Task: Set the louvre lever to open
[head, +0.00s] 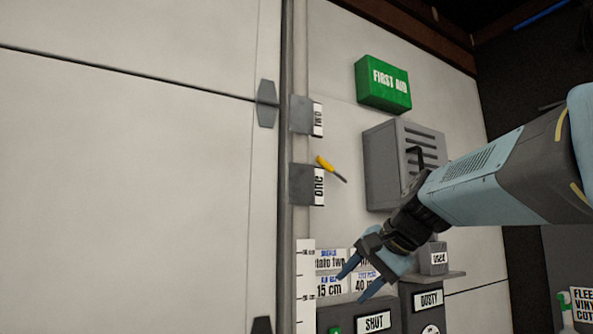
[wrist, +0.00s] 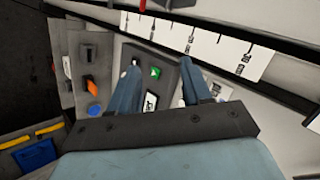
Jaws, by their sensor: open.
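A grey panel (head: 345,316) with a SHUT label (head: 374,322) and a green part (head: 335,330) stands at the bottom of the head view. The panel (wrist: 166,57) also shows between my fingers in the wrist view, with its green part (wrist: 155,72). I cannot make out for certain which part is the louvre lever. A grey slotted louvre box (head: 388,165) with a black handle is on the wall. My gripper (head: 360,280) is open and empty, apart from the wall, above the SHUT panel in the picture. My fingers (wrist: 159,66) hide part of the panel in the wrist view.
A DUSTY panel (head: 425,300) stands beside the SHUT panel. An orange part (wrist: 91,86) and a blue knob (wrist: 95,109) show in the wrist view. A scale strip (head: 305,285), a USED box (head: 438,260) and a yellow-handled tool (head: 324,162) are nearby.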

